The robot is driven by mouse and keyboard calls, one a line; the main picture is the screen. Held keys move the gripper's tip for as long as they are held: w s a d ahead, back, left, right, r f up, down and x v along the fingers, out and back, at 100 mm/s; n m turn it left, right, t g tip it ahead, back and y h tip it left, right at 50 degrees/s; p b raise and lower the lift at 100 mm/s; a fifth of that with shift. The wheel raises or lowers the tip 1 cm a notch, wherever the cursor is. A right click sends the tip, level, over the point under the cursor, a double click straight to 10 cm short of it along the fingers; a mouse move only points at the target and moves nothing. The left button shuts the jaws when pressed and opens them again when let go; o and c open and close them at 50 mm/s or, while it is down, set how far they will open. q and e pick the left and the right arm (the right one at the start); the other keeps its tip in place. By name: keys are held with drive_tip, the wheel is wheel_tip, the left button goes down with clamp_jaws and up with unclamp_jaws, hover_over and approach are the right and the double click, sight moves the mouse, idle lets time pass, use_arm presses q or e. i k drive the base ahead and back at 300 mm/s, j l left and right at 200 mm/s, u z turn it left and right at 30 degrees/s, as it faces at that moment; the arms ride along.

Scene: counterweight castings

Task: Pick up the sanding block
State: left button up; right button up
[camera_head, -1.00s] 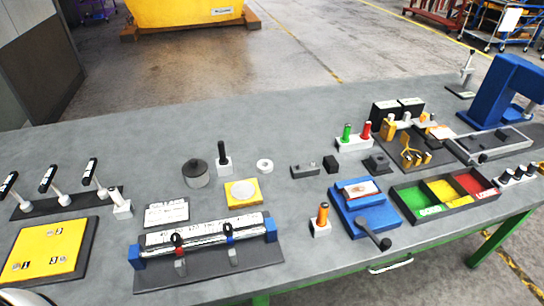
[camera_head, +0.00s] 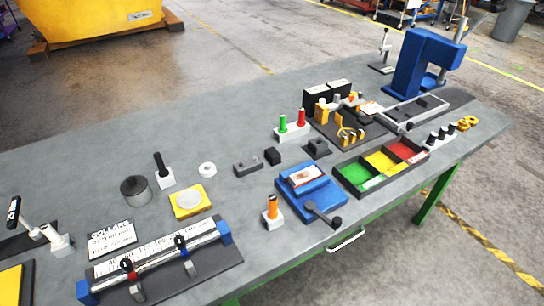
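No part of the scene is clearly marked as the sanding block. Several small dark blocks lie near the middle of the bench: a flat grey one (camera_head: 248,165), a small black cube-like one (camera_head: 272,156) and a dark one with a raised top (camera_head: 317,148). I cannot tell which, if any, is the sanding block. Neither of my grippers is in view.
A blue fixture with a black-knobbed lever (camera_head: 305,192) and a green, yellow and red tray (camera_head: 380,162) stand at the front. A blue press (camera_head: 425,65) stands far right. A bar gauge (camera_head: 160,262) lies front left. The back left bench is clear.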

sight(272, 155)
drive_tip(key=i+l+u, duration=0.1)
drive_tip(key=l+u, duration=0.25)
drive_tip(key=i+l+u, duration=0.1)
drive_tip(key=u, duration=0.3)
drive_tip(key=l+u, duration=0.35)
drive_tip(key=l, duration=0.05)
